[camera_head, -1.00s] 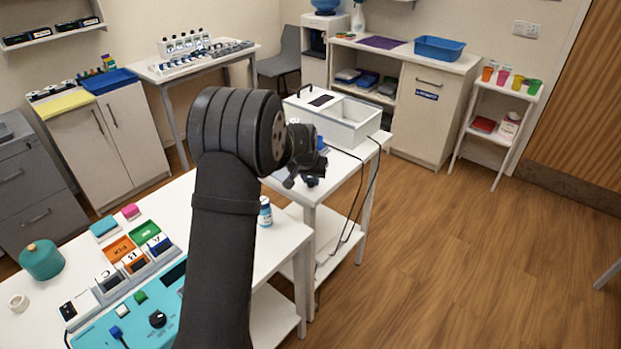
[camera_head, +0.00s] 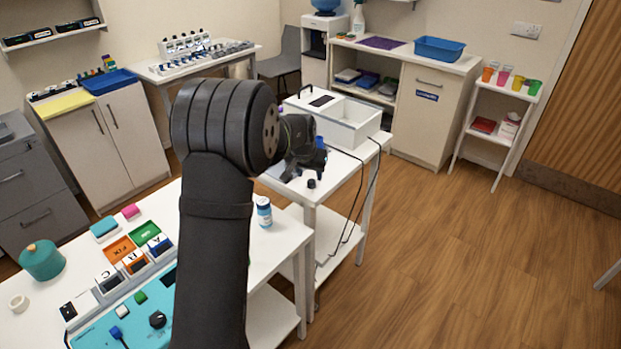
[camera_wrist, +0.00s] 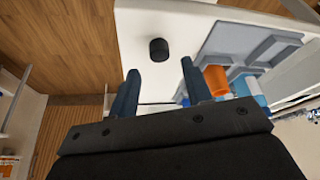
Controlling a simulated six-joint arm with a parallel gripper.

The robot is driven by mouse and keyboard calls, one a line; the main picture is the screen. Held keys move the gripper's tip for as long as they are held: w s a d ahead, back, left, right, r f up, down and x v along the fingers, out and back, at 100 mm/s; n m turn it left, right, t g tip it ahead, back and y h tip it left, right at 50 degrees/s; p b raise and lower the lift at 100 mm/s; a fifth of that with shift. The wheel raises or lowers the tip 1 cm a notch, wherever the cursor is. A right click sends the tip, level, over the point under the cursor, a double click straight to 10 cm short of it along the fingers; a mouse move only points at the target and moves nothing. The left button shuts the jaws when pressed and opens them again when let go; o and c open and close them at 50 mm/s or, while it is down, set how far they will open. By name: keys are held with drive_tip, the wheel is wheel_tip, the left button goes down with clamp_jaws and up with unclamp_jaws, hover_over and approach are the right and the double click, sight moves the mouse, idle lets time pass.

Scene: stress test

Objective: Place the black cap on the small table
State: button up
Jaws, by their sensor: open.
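The black cap (camera_head: 311,183) stands on the white top of the small table (camera_head: 329,191), near its front edge. In the wrist view the cap (camera_wrist: 158,49) sits on the bare white surface, beyond my fingertips and roughly between their lines. My gripper (camera_wrist: 158,76) is open and empty, its two dark blue fingers apart. In the head view my gripper (camera_head: 300,172) is over the small table, just left of the cap and partly hidden by my own wrist.
A white open box (camera_head: 345,122) stands on the small table behind my gripper. A grey tray (camera_wrist: 250,45) with an orange cup (camera_wrist: 215,80) lies right of the cap in the wrist view. A white bottle (camera_head: 264,212) stands on the nearer table. Cables hang at the small table's right side.

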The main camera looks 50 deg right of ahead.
sight(312, 180)
drive_tip(key=v, duration=0.8)
drive_tip(key=shift+a, duration=0.1)
drive_tip(key=x, duration=1.1)
drive_tip(key=shift+f, duration=0.35)
drive_tip(key=shift+w+d+r, duration=0.1)
drive_tip(key=shift+d+r, duration=0.05)
drive_tip(key=shift+d, duration=0.2)
drive_tip(key=shift+r, duration=1.2)
drive_tip(key=shift+a, duration=0.1)
